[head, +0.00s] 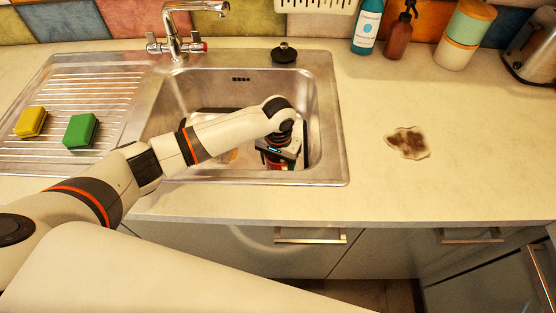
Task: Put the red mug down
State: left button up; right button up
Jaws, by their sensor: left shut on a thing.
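My left arm reaches in from the left over the sink (325,120), with its wrist bent down into the basin. My left gripper (278,156) points down near the basin's front right part and is shut on the red mug (273,163). Only small red parts of the mug show beneath the gripper; the wrist and fingers hide most of it. I cannot tell whether the mug touches the basin floor. My right gripper is out of view.
A yellow sponge (31,122) and a green sponge (80,131) lie on the ribbed drainboard. The faucet (178,40) stands behind the basin, a black plug (284,53) on its back rim. Bottles and a toaster stand behind.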

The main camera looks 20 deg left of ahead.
pick_arm(q)
jog(key=o, duration=1.2)
jog(key=shift+f, duration=0.1)
notch_tip(320, 180, up, 12)
jog(key=shift+r, duration=0.2)
